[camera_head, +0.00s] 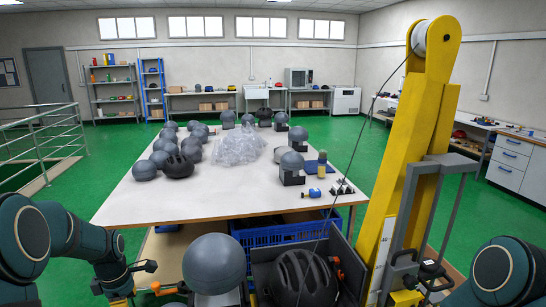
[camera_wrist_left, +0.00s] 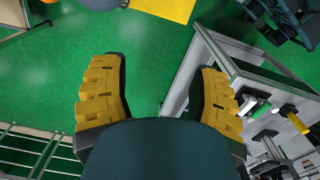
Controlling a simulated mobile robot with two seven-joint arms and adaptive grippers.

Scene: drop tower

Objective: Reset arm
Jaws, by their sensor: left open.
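My left gripper (camera_wrist_left: 160,85) is open in the left wrist view, with its two yellow-padded fingers wide apart. In the head view my left arm comes in at the lower left and bends down in front of the white table (camera_head: 190,205). Its hand is at the bottom edge, mostly cut off. Part of my right arm shows at the lower right; its gripper is out of view.
The yellow drop tower (camera_head: 416,140) stands at the right with a cable hanging down. At its foot are a grey headform (camera_head: 213,263) and a dark helmet (camera_head: 302,278). A blue crate (camera_head: 262,238) sits behind them. Headforms, helmets and clear plastic wrap (camera_head: 238,147) lie on the table.

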